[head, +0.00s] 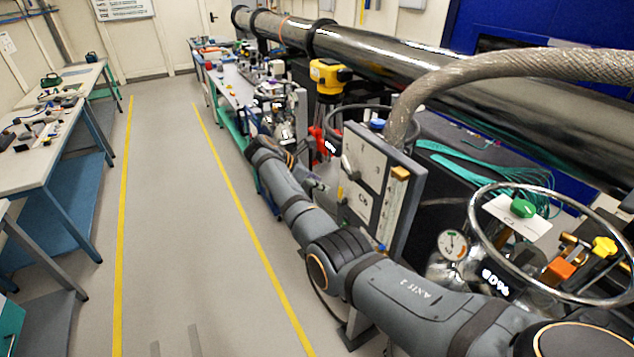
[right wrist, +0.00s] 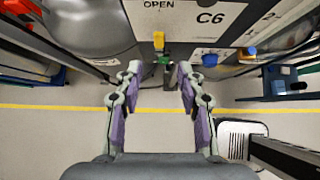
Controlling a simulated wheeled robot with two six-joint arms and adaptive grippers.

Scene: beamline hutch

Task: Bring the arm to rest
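My right arm (head: 405,285) comes in from the lower right of the head view and reaches forward and left, beside the valve panel. Its gripper (head: 314,183) shows small, just left of the panel. In the right wrist view the gripper (right wrist: 159,78) has its two purple-padded fingers apart, with nothing held between them. The white panel (head: 370,165), marked C6, also shows at the top of the right wrist view (right wrist: 185,20). A yellow part (right wrist: 161,40) and a green part (right wrist: 164,60) appear beyond the fingertips; their distance is unclear. My left gripper is not in view.
A steel ring (head: 477,230) over a dewar with a gauge (head: 452,244) stands close to the right arm. A ribbed hose (head: 405,110) and large pipe (head: 440,65) run above. The floor aisle (head: 185,190) between yellow lines is clear. Workbenches (head: 45,150) stand left.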

